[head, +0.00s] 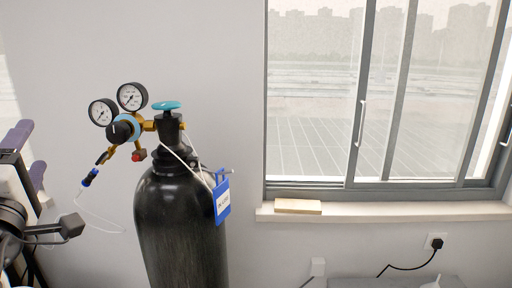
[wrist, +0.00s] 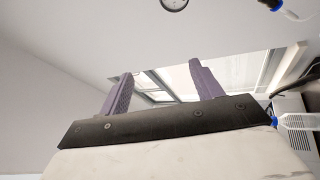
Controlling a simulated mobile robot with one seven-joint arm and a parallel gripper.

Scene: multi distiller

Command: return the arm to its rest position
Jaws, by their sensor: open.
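My gripper (wrist: 160,70) shows in the wrist view with two purple fingers standing well apart and nothing between them. Beyond the fingers are a wall and a bright window. In the head view, my gripper (head: 28,155) is at the far left edge, partly cut off by the frame. It is to the left of the black gas cylinder and its gauges, with a gap of wall between them in the picture. No object is held.
A black gas cylinder (head: 180,235) with gauges (head: 118,104) and a teal knob stands right of my gripper. A thin tube hangs from its regulator. A window (head: 385,95) has a sill (head: 400,211) with a small wooden block (head: 298,207). A plugged socket (head: 436,241) is lower right.

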